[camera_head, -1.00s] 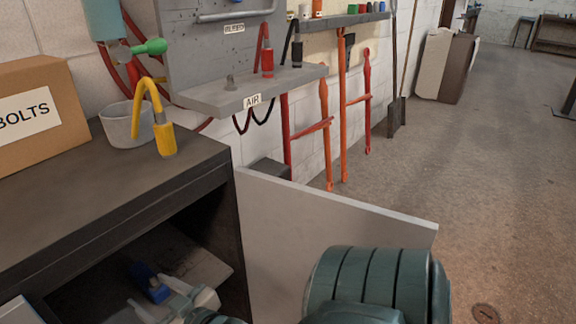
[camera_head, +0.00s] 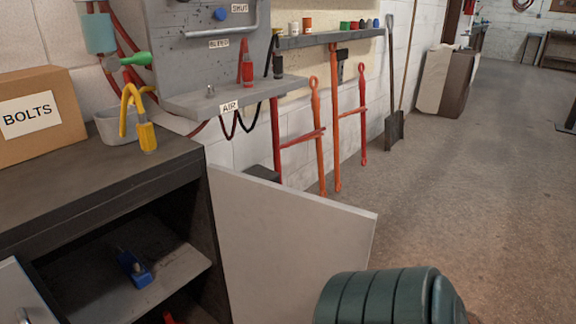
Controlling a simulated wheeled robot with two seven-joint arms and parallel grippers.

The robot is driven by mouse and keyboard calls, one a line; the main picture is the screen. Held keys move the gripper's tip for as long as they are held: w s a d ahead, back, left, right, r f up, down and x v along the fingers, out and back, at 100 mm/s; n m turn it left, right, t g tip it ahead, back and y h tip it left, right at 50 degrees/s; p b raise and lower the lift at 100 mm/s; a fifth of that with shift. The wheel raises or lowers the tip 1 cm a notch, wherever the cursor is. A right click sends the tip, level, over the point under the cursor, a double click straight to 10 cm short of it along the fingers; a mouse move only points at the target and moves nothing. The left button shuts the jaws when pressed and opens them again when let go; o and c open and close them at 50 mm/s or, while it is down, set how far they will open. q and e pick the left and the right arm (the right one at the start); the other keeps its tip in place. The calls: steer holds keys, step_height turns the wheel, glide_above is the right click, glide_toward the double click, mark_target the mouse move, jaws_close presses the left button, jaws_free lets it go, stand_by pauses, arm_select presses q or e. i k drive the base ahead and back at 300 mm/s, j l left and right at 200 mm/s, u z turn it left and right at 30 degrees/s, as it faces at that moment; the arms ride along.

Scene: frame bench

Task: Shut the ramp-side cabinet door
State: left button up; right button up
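The cabinet (camera_head: 100,195) has a dark top and an open front with a grey shelf (camera_head: 165,285) inside. Its right door (camera_head: 285,240) is a plain grey panel, swung wide open and reaching out to the right. Another grey door (camera_head: 18,295) with a handle shows in part at the lower left edge, also open. Nothing seen marks which door is the ramp-side one. Neither of my grippers is in view. A dark green ridged part (camera_head: 385,295), which looks like one of my arm links, stands at the bottom right beside the right door's lower part.
A blue object (camera_head: 133,268) lies on the shelf inside. A BOLTS box (camera_head: 38,115), a grey bin (camera_head: 113,128) and a yellow hooked tool (camera_head: 140,120) are on top. A wall shelf labelled AIR (camera_head: 190,103) juts out behind. Open floor (camera_head: 470,190) lies to the right.

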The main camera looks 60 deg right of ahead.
mark_target(280, 246)
steer(key=k+l, duration=0.1)
steer(key=k, duration=0.25)
steer(key=k+l+u, duration=0.2)
steer(key=k+l, duration=0.4)
steer(key=k, duration=0.15)
steer(key=k+l, duration=0.1)
steer(key=l, duration=0.35)
steer(key=l+u, duration=0.15)
steer(key=l, duration=0.35)
steer(key=k+l, duration=0.2)
steer(key=l, duration=0.25)
steer(key=k+l+u, duration=0.1)
steer(key=l, duration=0.35)
steer(key=i+l, duration=0.1)
steer(key=l, duration=0.4)
steer(key=l+u, duration=0.1)
steer(key=l, duration=0.35)
steer(key=i, duration=0.05)
